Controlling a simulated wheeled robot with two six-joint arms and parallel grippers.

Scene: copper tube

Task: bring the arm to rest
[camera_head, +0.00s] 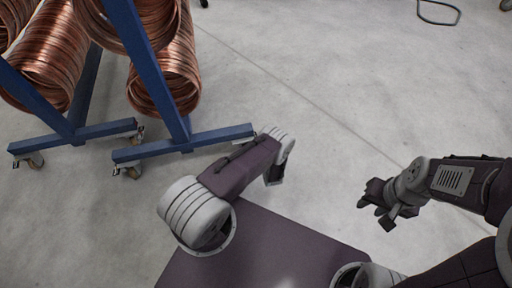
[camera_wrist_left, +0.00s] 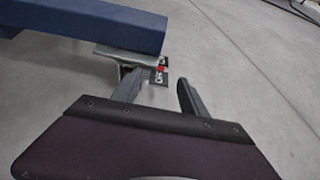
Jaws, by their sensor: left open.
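My left gripper (camera_wrist_left: 160,78) is open in the left wrist view, its two dark fingers apart with no object gripped between them. Beyond the fingertips are a grey metal bracket (camera_wrist_left: 125,56) and a small black label with white letters and a red spot. In the head view my left arm reaches over the floor beside the blue rack's foot, and its gripper is hidden by the arm. My right gripper (camera_head: 378,205) hangs over bare floor at the right of the head view; its fingers are too small and dark to read.
A blue rack (camera_head: 160,90) on castors holds copper tube coils (camera_head: 50,62) at upper left of the head view. Its foot beam (camera_wrist_left: 90,22) is close to my left gripper in the left wrist view. The grey floor is clear at centre and right. A dark loop (camera_head: 438,12) lies far back.

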